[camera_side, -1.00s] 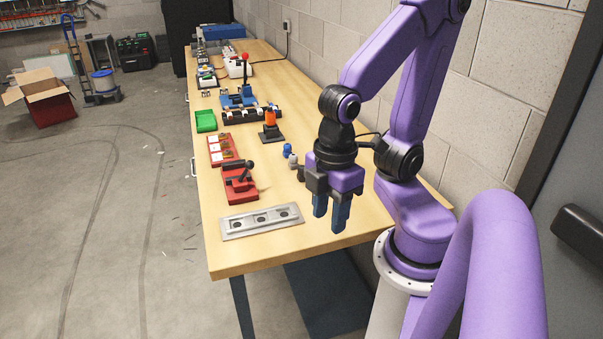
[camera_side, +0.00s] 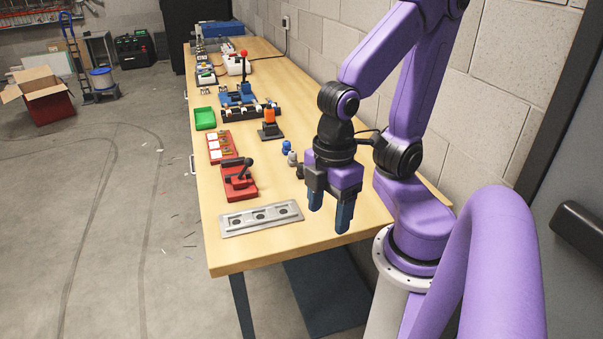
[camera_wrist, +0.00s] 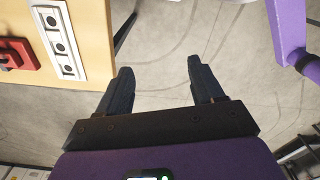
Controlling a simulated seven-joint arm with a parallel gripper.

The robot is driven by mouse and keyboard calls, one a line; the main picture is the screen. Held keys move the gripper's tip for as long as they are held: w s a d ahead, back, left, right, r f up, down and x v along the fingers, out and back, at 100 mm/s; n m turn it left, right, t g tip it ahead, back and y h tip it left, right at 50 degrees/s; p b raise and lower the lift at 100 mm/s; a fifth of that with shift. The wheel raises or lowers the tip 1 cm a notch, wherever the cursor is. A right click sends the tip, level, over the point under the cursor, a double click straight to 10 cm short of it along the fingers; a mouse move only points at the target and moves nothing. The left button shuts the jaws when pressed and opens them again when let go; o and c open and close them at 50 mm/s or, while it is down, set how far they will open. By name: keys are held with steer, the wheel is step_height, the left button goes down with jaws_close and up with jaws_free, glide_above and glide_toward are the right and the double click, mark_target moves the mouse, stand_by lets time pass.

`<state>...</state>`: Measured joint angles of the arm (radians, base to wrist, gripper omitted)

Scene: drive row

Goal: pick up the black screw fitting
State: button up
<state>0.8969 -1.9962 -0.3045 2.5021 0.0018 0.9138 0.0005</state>
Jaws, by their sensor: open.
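Small fittings stand in a short row on the table, just left of my gripper in the side view: a blue one (camera_side: 287,147), a light grey one (camera_side: 292,158) and a dark one (camera_side: 300,171). The dark one looks like the black screw fitting and is partly hidden by my gripper. My gripper (camera_side: 329,214) points down, open and empty, near the table's right side in the side view. In the wrist view its two fingers (camera_wrist: 159,66) are spread with only floor between them. No screw fitting shows in the wrist view.
A grey panel with three holes (camera_side: 230,225) lies at the near table end; it also shows in the wrist view (camera_wrist: 74,68). Beside it is a red lever device (camera_side: 239,186). An orange-topped post (camera_side: 270,130) stands farther back. The front right table corner is bare.

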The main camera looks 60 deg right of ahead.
steer(key=shift+w, duration=0.1)
steer(key=w+d+n, duration=0.1)
steer(key=w+d, duration=0.4)
steer(key=w, duration=0.5)
steer(key=w+d, duration=0.6)
steer(key=w, duration=0.3)
steer(key=w+d+f+n, duration=0.1)
steer(key=d, duration=1.1)
steer(key=w+d+f, duration=0.1)
steer(key=w+d, duration=0.1)
steer(key=d, duration=0.9)
step_height(320, 180, down, 10)
steer(key=shift+f, duration=0.25)
steer(key=shift+d+f, duration=0.15)
steer(key=shift+f, duration=2.9)
steer(key=c, duration=1)
